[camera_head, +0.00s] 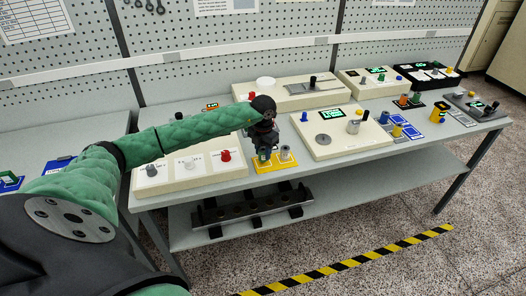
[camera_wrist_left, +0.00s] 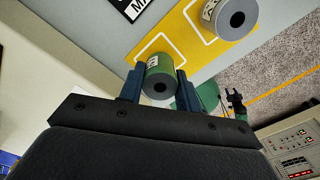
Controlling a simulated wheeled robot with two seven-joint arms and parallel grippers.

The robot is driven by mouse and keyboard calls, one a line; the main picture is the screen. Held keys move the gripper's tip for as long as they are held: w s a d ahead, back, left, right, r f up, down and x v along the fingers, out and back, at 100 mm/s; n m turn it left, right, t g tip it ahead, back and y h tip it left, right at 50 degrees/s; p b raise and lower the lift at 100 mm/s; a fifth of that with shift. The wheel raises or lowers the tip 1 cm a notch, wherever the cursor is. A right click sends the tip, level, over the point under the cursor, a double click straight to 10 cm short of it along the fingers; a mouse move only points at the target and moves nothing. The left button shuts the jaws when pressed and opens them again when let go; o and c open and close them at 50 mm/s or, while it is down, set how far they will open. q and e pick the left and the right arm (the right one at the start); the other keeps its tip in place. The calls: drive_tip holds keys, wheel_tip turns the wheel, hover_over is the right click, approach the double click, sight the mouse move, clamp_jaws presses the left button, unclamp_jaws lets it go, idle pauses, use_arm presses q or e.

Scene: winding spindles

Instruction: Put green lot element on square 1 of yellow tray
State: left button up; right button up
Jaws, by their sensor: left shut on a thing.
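The green lot element (camera_wrist_left: 158,72), a cylinder with a dark hole and a white label, is between the two fingers of my left gripper (camera_wrist_left: 159,87). In the head view my left gripper (camera_head: 263,154) is over the left part of the yellow tray (camera_head: 270,167), near the table's front edge. The wrist view shows the yellow tray (camera_wrist_left: 182,38) with white square outlines. The green element overlaps one outline; whether it touches the tray I cannot tell. A grey cylinder (camera_wrist_left: 234,16) stands at the other square, right of my gripper in the head view (camera_head: 285,153). No square number is readable.
A panel with knobs and a red button (camera_head: 225,156) is close left of the tray. A panel with a green display (camera_head: 333,115) is to the right. More panels and blue trays (camera_head: 401,126) stand farther right. A dark rack (camera_head: 255,207) lies on the lower shelf.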

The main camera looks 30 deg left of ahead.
use_arm(q)
drive_tip(key=shift+f, duration=0.65)
use_arm(e)
drive_tip(key=shift+s+d+f, duration=0.15)
drive_tip(key=shift+s, duration=0.3)
drive_tip(key=shift+s+d+f, duration=0.1)
drive_tip(key=shift+s+f, duration=0.05)
drive_tip(key=shift+s, duration=0.25)
use_arm(q)
drive_tip(key=shift+f, duration=0.1)
drive_tip(key=o, duration=1)
use_arm(e)
drive_tip(key=shift+w+r, duration=0.1)
drive_tip(key=shift+w, duration=0.25)
use_arm(q)
drive_tip(key=shift+r, duration=0.2)
use_arm(e)
drive_tip(key=shift+r, duration=0.15)
